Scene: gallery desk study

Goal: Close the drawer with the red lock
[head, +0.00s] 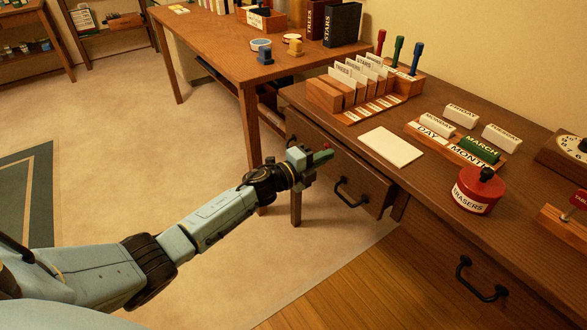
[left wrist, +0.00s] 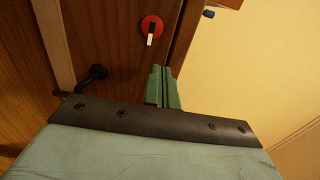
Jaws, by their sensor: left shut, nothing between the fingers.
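The drawer (head: 372,188) under the left part of the desk has a wooden front and a black handle (head: 349,193). A red round lock (left wrist: 151,26) with a white mark shows on its front in the left wrist view. In the head view it is a small red spot (head: 328,154) just beyond my fingertips. The front seems to stand slightly out from the desk; how far is unclear. My left gripper (head: 314,160) is shut and empty at the drawer front. Its green fingers (left wrist: 164,88) lie beside the lock and handle; contact cannot be told. My right gripper is out of view.
Another drawer with a black handle (head: 481,281) is at the lower right. The desk top holds a card rack (head: 347,95), white paper (head: 390,147), date blocks and a red eraser pot (head: 476,190). A second table (head: 222,42) stands behind. Floor left of the drawer is clear.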

